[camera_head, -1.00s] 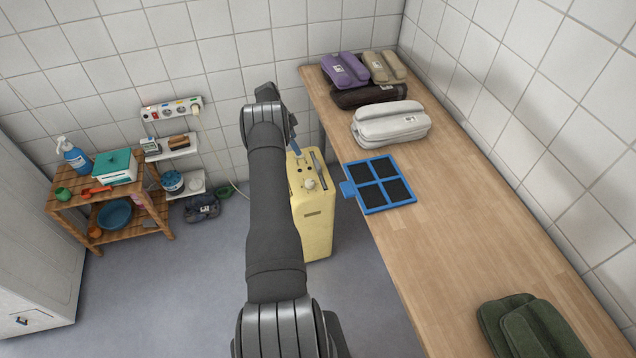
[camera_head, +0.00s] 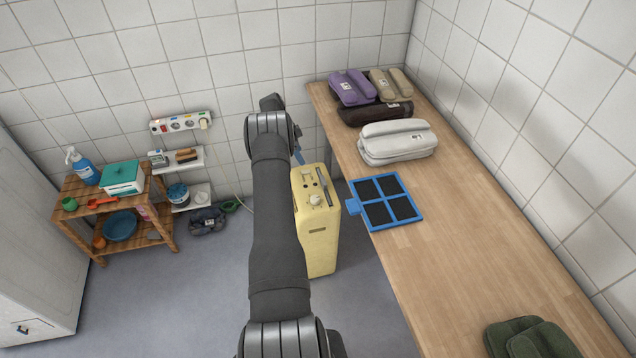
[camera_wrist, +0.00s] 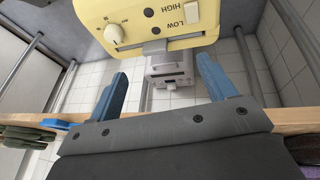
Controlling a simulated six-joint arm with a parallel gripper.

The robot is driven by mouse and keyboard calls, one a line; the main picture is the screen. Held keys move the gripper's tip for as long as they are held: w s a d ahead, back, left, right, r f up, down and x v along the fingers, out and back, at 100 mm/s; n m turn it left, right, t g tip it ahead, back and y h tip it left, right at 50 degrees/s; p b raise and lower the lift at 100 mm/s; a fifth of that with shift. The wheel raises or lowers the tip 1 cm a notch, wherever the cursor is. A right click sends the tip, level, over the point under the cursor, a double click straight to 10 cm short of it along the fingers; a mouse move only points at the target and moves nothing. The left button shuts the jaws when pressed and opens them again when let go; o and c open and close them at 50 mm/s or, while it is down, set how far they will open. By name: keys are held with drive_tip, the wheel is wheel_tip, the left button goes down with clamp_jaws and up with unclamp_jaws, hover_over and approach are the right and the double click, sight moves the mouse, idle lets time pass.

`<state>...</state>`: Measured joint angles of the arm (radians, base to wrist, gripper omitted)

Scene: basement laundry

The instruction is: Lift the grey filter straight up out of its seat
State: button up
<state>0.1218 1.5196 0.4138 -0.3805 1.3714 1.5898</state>
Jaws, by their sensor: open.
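The yellow appliance (camera_head: 316,238) stands upright on the floor beside the bench. A narrow grey strip (camera_head: 325,187), which looks like the grey filter's top, lies along the right side of its top. In the wrist view the grey strip with a small tab (camera_wrist: 155,47) sits in the appliance's edge near the dial (camera_wrist: 114,35). My gripper (camera_wrist: 160,85) is open and empty, with blue fingers apart. The strip lies beyond the fingertips, and I see no contact. In the head view my arm hides most of the gripper; one blue finger shows behind the appliance's top.
The wooden bench (camera_head: 465,265) runs along the right, with a blue-framed dark panel (camera_head: 386,201), folded cloth bundles and green cloths (camera_head: 530,340) on it. A wooden shelf (camera_head: 112,210) with bottles stands at left. Floor between shelf and appliance is mostly open.

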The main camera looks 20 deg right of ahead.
drive_tip(key=t, duration=0.2)
approach(322, 180)
drive_tip(key=x, duration=0.3)
drive_tip(key=a+x, duration=0.1)
drive_tip(key=x, duration=0.1)
drive_tip(key=shift+s+f, duration=0.1)
drive_tip(key=shift+s, duration=0.25)
drive_tip(key=f, duration=0.1)
drive_tip(key=d+f, duration=0.2)
drive_tip(key=shift+w+d+f, duration=0.15)
drive_tip(key=shift+w+d, duration=0.05)
drive_tip(key=shift+w, duration=0.05)
drive_tip(key=shift+d+f, duration=0.2)
drive_tip(key=shift+f, duration=0.3)
drive_tip(key=shift+c, duration=0.5)
drive_tip(key=c, duration=1.1)
